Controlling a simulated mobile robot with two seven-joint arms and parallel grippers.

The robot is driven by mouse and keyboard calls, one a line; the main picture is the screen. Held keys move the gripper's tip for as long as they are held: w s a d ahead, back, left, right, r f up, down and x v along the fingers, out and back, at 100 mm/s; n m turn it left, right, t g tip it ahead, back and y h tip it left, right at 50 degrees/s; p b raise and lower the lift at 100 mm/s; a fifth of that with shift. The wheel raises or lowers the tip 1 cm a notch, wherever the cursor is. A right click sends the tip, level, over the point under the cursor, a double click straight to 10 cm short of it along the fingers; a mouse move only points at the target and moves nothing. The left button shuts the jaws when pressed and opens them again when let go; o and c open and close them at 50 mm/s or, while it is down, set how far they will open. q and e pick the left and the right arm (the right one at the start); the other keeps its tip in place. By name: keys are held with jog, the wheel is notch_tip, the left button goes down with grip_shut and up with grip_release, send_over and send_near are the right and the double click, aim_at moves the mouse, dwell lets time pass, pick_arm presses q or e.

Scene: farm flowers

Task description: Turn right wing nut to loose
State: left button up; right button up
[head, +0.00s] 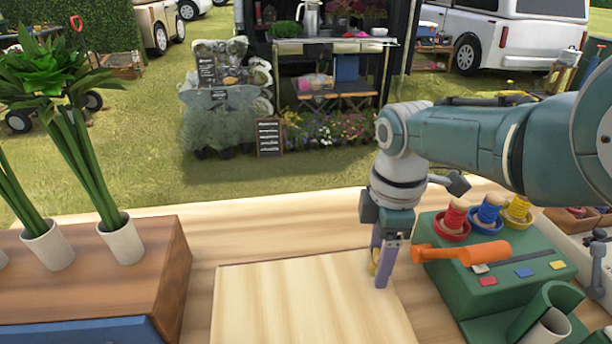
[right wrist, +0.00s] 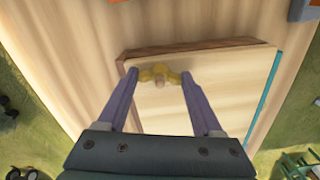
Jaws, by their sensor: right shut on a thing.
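The right wing nut is yellow and sits on a bolt near a corner of the pale wooden board (head: 300,305). In the right wrist view the wing nut (right wrist: 160,74) lies between the tips of my purple fingers, one at each wing. My right gripper (head: 380,275) points down at the board's right side and is shut on the wing nut. In the head view only a sliver of yellow (head: 373,268) shows beside the fingers. The board also shows in the right wrist view (right wrist: 220,85). My left gripper is not in view.
A green organizer (head: 545,283) with coloured spools and an orange-handled tool (head: 462,253) stands close to the right of my gripper. A wooden crate (head: 130,270) with potted plants stands at the left. The tabletop (head: 275,225) behind the board is clear.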

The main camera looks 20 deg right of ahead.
jog(key=n, duration=0.5)
jog(key=shift+n, duration=0.3)
jog(key=n, duration=0.4)
jog(key=shift+b, duration=0.3)
jog(key=n+b, duration=0.1)
jog(key=n, duration=0.5)
jog(key=shift+n, duration=0.4)
jog(key=n, duration=0.3)
jog(key=shift+n+b, duration=0.3)
jog(key=shift+b, duration=0.05)
jog(key=shift+n, duration=0.4)
jog(key=o, duration=1.3)
jog(key=shift+o, duration=0.3)
